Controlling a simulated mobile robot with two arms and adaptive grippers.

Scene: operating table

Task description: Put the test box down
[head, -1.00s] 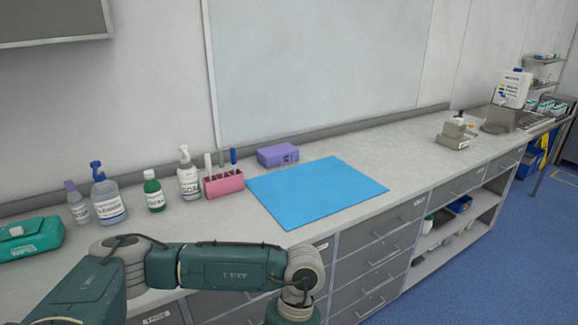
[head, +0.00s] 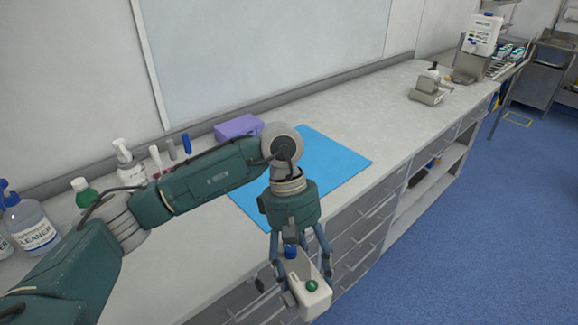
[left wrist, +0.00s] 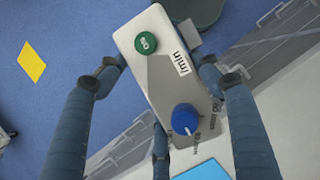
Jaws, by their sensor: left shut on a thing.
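The test box (head: 312,299) is a small white-grey box with a green button and a blue knob. My left gripper (head: 300,275) is shut on it, with fingers on both sides, in front of the drawers at the counter's front edge. In the left wrist view the box (left wrist: 157,72) fills the middle between the fingers of my left gripper (left wrist: 160,85), its green button and blue knob facing the camera. The blue mat (head: 335,165) lies on the counter behind my left arm, which hides part of it. My right gripper is not in view.
The grey counter (head: 375,105) has free room right of the mat. A purple box (head: 238,127) stands behind the mat. Bottles, such as the cleaner bottle (head: 32,228), stand at the left. A metal device (head: 427,92) stands farther right.

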